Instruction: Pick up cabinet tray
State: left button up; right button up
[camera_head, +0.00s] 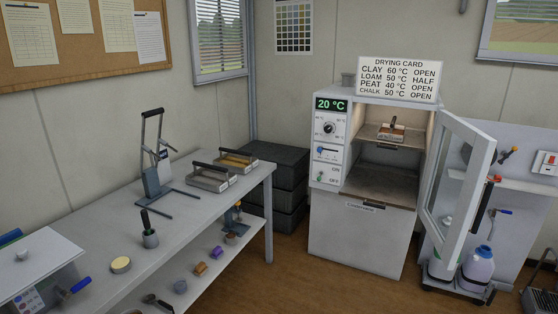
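The drying cabinet (322,228) stands against the back wall with its glass door (444,185) swung open to the right. A small tray (391,132) with a dark handle sits on the cabinet's upper shelf. It seems to hold something brownish, too small to make out. The lower compartment looks empty. Neither of my grippers shows in this view.
Two handled trays (209,179) sit at the far end of the left workbench (185,235), beside a lever press (151,180). Dark stacked crates (285,180) stand left of the cabinet. Floor before the cabinet is clear.

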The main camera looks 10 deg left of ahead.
aim_at(212, 178)
jog(key=i+u, duration=0.35)
jog(key=i, duration=0.2)
jog(key=i+l+u, duration=0.3)
jog(key=i, duration=0.25)
jog(key=i+l+u, duration=0.35)
jog(key=i, duration=0.15)
jog(key=i+l+u, duration=0.25)
jog(key=u, duration=0.2)
jog(key=i+l+u, duration=0.65)
jog(key=l+u, duration=0.25)
jog(key=i+l+u, duration=0.15)
jog(key=l+u, duration=0.3)
jog(key=l, duration=0.15)
